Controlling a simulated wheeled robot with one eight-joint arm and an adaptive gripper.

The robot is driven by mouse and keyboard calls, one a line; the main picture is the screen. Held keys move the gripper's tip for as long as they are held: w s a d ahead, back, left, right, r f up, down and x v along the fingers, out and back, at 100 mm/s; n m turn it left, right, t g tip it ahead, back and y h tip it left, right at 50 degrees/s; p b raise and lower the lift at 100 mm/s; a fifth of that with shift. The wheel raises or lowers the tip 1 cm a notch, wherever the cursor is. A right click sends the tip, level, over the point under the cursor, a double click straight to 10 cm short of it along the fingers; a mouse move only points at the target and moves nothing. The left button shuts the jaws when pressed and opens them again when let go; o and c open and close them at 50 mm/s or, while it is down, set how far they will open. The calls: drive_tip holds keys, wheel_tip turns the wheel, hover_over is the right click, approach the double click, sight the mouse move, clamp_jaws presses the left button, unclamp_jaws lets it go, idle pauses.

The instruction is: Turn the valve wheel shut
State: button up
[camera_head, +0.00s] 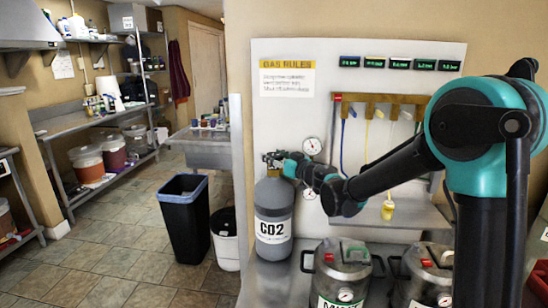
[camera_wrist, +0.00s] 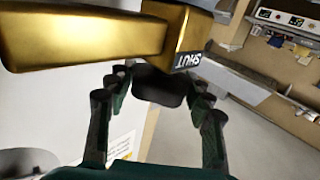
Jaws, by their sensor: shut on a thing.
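A grey CO2 cylinder (camera_head: 271,203) stands upright by the white wall panel, with a brass valve (camera_head: 270,158) on top. My gripper (camera_head: 281,159) reaches the valve from the right. In the wrist view the brass valve body (camera_wrist: 90,38) fills the upper left, with a label reading SHUT (camera_wrist: 189,60), upside down. The dark rounded valve wheel (camera_wrist: 160,88) lies between the two fingers of my gripper (camera_wrist: 160,80), which is closed on it. Part of the wheel is hidden under the brass body, and its rotation cannot be told.
Steel kegs (camera_head: 343,268) stand in front right, below my arm. A black bin (camera_head: 187,225) and a white bin (camera_head: 225,240) stand left of the cylinder. Floor (camera_head: 110,250) farther left is clear.

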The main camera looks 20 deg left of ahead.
drive_tip(key=shift+m+t+h, duration=1.1)
drive_tip(key=shift+m+t, duration=0.1)
drive_tip(key=shift+t, duration=0.3)
drive_tip(key=shift+a+m+t+h, duration=0.1)
drive_tip(key=shift+m+t+h, duration=0.8)
drive_tip(key=shift+h, duration=0.2)
drive_tip(key=m+t+h, duration=0.1)
drive_tip(key=m+h, duration=0.1)
drive_tip(key=h, duration=0.1)
drive_tip(key=m+t+h, duration=0.2)
drive_tip(key=h, duration=0.1)
drive_tip(key=shift+s+a+m, duration=0.1)
drive_tip(key=shift+m, duration=0.2)
drive_tip(key=m+h, duration=0.2)
drive_tip(key=h, duration=0.1)
drive_tip(key=m+h, duration=0.2)
drive_tip(key=h, duration=0.2)
drive_tip(key=shift+m+h, duration=0.3)
drive_tip(key=shift+m+g+h, duration=0.5)
drive_tip(key=shift+m+h, duration=0.6)
drive_tip(key=shift+h, duration=0.5)
drive_tip(key=shift+m+g+h, duration=0.5)
drive_tip(key=shift+m+h, duration=0.6)
drive_tip(key=shift+h, duration=0.5)
